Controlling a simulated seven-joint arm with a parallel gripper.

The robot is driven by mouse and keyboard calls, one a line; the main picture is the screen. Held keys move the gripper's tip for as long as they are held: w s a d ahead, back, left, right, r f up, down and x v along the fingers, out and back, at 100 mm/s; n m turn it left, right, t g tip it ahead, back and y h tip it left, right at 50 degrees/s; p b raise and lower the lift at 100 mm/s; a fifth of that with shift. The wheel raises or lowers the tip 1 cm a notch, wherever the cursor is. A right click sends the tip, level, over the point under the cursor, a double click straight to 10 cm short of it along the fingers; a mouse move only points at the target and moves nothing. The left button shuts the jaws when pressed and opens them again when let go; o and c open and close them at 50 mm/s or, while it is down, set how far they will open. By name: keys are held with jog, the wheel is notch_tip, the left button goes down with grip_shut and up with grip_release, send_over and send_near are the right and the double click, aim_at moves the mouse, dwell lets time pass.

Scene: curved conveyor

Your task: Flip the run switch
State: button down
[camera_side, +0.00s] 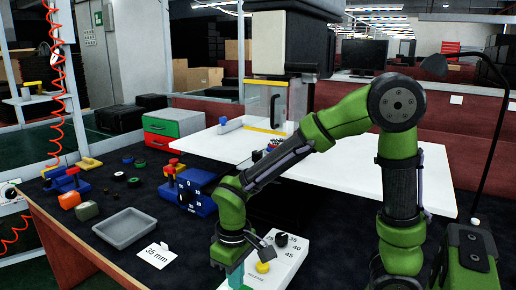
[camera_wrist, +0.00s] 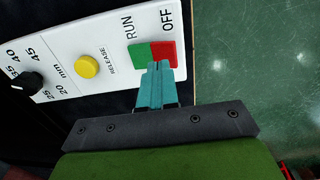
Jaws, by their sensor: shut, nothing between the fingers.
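The run switch (camera_wrist: 142,52) is a rocker with a green half under the word RUN and a red half under OFF, on a white control panel (camera_wrist: 108,32) in the wrist view. My gripper (camera_wrist: 160,66) is shut and empty, its teal fingertips overlapping the lower edge of the switch near the green-red border. I cannot tell whether they touch it.
The panel also has a yellow release button (camera_wrist: 86,66) and a black knob (camera_wrist: 28,82) with a millimetre scale. In the side view, a grey tray (camera_side: 125,228), a "35 mm" card (camera_side: 157,256) and blue fixtures (camera_side: 197,195) stand to the left. Dark mat lies between them.

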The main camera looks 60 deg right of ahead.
jog(key=shift+f, duration=1.65)
dwell(0.5)
jog(key=shift+r, duration=3.55)
jog(key=shift+a+f, duration=0.1)
jog(key=shift+f, duration=0.05)
jog(key=shift+s+r, duration=0.25)
jog(key=shift+s, duration=0.1)
jog(key=s+d+r+m+t+y, duration=0.1)
jog(key=s+d+r+m+t, duration=0.1)
jog(key=r, duration=0.3)
jog(key=s+d+r+m+t+y, duration=0.1)
jog(key=s+r+m+t, duration=0.1)
jog(key=r+t, duration=0.3)
jog(key=shift+s+d, duration=0.35)
jog(key=shift+s, duration=0.3)
